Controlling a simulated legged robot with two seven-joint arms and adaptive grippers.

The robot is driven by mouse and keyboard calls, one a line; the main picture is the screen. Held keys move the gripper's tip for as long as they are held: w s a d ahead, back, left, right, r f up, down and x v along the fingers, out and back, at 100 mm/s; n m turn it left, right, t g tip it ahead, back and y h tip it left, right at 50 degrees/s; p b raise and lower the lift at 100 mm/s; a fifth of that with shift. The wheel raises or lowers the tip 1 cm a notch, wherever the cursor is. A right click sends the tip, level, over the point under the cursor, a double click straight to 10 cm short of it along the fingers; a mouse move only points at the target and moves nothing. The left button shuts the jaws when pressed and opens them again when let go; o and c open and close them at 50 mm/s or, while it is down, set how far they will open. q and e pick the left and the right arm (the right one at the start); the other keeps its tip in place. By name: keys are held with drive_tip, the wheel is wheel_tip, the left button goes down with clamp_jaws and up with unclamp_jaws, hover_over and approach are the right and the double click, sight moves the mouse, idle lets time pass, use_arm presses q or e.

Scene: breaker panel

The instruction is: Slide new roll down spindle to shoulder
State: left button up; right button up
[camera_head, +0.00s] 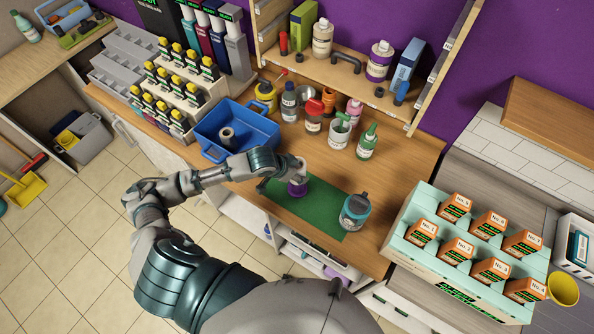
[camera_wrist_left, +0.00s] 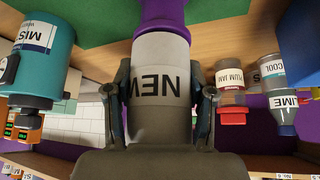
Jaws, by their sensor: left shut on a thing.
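The new roll (camera_wrist_left: 162,88) is a pale cylinder with a NEW label, upside down in the left wrist view. My left gripper (camera_wrist_left: 160,100) is shut on it, one finger on each side. In the head view the gripper (camera_head: 293,168) is above the green mat (camera_head: 325,220). A purple part (camera_wrist_left: 163,14) adjoins the roll's mat-side end; in the head view it shows as a purple base (camera_head: 297,188) on the mat. Any spindle inside the roll is hidden, and I cannot tell whether the roll touches a shoulder. My right gripper is not in view.
A teal jar (camera_head: 354,212) stands on the mat's right end. A blue tray (camera_head: 262,131) with a roll (camera_head: 227,137) inside is behind my left arm. Several bottles, including a green-capped one (camera_head: 367,142), stand behind the mat. A rack of orange boxes (camera_head: 470,250) is at right.

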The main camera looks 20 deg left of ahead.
use_arm(q)
drive_tip(key=shift+f, duration=0.2)
drive_tip(key=o, duration=1.2)
drive_tip(key=shift+o, duration=0.2)
drive_tip(key=shift+r, duration=0.15)
drive_tip(key=v, duration=1.1)
drive_tip(key=shift+s+a+r, duration=0.15)
drive_tip(key=shift+s+r, duration=0.05)
drive_tip(key=shift+s, duration=0.05)
